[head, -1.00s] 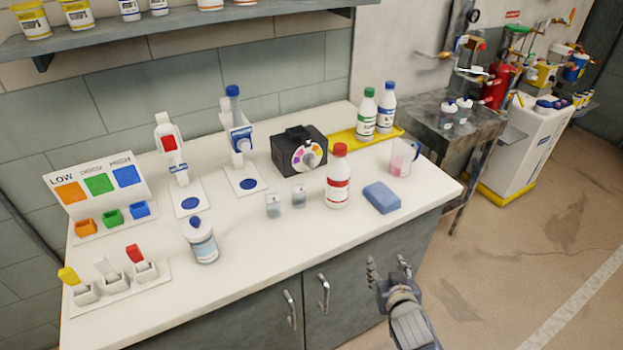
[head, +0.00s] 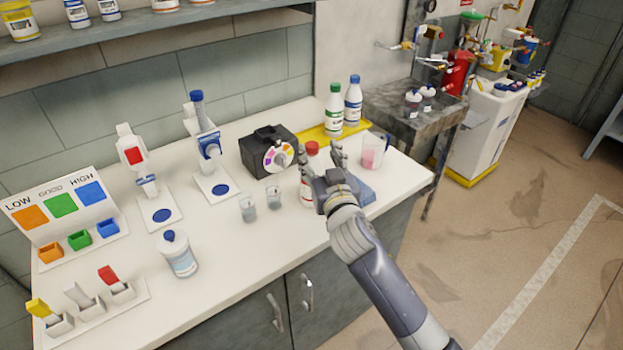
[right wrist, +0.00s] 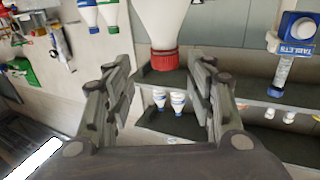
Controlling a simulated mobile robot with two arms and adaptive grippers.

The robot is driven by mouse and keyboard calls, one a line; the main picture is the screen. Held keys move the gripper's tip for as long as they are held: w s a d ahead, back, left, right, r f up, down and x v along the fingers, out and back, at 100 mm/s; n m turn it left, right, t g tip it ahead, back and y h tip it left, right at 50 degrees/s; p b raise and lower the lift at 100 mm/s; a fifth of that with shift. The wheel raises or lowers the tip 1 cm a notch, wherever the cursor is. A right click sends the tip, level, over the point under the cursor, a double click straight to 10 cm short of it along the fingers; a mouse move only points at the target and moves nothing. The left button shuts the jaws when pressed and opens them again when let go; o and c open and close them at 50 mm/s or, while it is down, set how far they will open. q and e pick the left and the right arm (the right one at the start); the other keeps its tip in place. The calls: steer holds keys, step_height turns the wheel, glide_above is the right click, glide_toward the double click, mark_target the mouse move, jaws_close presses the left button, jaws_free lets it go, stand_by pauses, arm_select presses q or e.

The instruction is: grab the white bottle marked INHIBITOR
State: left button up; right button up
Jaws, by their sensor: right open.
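Several white bottles stand in view, and I cannot read INHIBITOR on any label. A red-capped white bottle (head: 307,192) stands upright on the counter, partly hidden by my right gripper (head: 321,156). The right wrist view is upside down and shows that red-capped bottle (right wrist: 162,24) ahead, between the spread fingers of my right gripper (right wrist: 160,62). The gripper is open and empty; whether a finger touches the bottle I cannot tell. A green-capped bottle (head: 334,113) and a blue-capped bottle (head: 353,103) stand on the yellow tray behind. My left gripper is not in view.
A black box with a colour wheel (head: 266,152) stands left of the red-capped bottle. Two small clear cups (head: 248,208) are front left. A blue block (head: 358,190) and a clear cup (head: 373,152) are right. A squat blue-capped bottle (head: 178,256) stands front left.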

mark_target(313, 152)
steer(key=shift+a+f+p+x, duration=0.1)
steer(key=shift+f+p+x, duration=0.05)
steer(key=shift+x, duration=0.7)
steer(key=shift+a+f+p+x, duration=0.1)
steer(key=shift+f+p+x, duration=0.1)
steer(key=shift+x, duration=0.65)
steer(key=shift+a+f+p+x, duration=0.15)
steer(key=shift+x, duration=0.75)
steer(key=shift+s, duration=0.15)
jaws_close()
